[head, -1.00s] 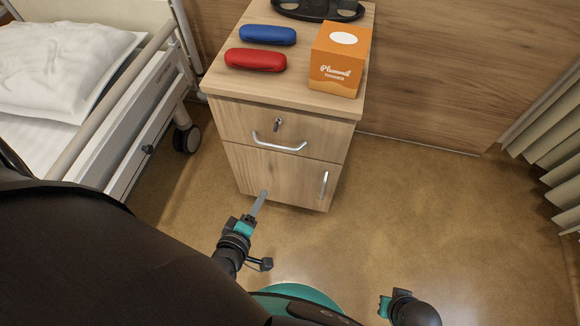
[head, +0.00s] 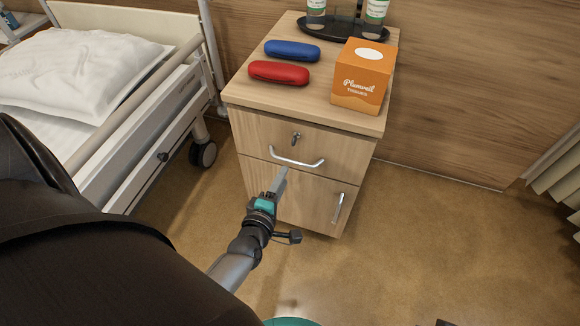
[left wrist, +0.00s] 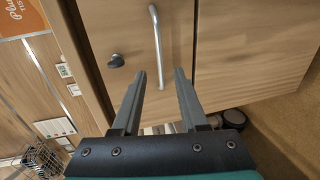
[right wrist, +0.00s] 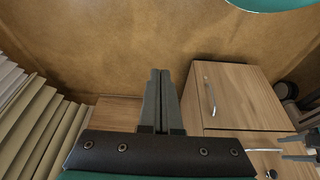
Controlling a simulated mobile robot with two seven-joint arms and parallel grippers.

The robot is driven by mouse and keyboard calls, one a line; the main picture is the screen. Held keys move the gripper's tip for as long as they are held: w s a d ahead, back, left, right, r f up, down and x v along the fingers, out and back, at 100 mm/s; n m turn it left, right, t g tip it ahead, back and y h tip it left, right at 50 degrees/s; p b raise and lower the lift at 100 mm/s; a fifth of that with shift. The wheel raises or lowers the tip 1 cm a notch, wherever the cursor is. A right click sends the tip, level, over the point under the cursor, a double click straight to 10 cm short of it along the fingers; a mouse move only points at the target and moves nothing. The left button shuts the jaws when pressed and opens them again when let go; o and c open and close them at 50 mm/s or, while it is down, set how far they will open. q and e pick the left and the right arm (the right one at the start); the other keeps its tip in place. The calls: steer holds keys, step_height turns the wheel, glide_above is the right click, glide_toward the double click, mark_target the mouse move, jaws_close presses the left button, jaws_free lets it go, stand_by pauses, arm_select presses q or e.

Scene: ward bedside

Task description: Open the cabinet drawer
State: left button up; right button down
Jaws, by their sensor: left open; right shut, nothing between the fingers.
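The wooden bedside cabinet (head: 306,116) has a closed upper drawer (head: 335,150) with a curved metal handle (head: 297,163). A key (head: 296,138) sits in the drawer's lock above the handle. My left gripper (head: 282,172) is open and empty in front of the drawer, its fingertips close to the handle. In the left wrist view the handle (left wrist: 157,45) appears between the open fingers (left wrist: 160,75); I cannot tell whether they touch it. My right gripper (right wrist: 160,75) is shut and empty, away from the cabinet, which shows at the right of its view.
A blue case (head: 292,51), a red case (head: 279,73), an orange tissue box (head: 362,76) and a black tray (head: 338,27) with bottles stand on top. A lower door has its own handle (head: 338,208). The bed (head: 140,105) is left. Floor to the right is clear.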

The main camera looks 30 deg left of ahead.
arm_select(q)
steer(key=b+x, duration=0.2)
steer(key=x, duration=0.4)
steer(key=shift+w, duration=0.35)
arm_select(e)
steer(key=shift+t, duration=0.6)
steer(key=shift+a+r, duration=0.1)
steer(key=shift+r, duration=2.65)
arm_select(q)
steer(key=shift+f, duration=0.1)
jaws_close()
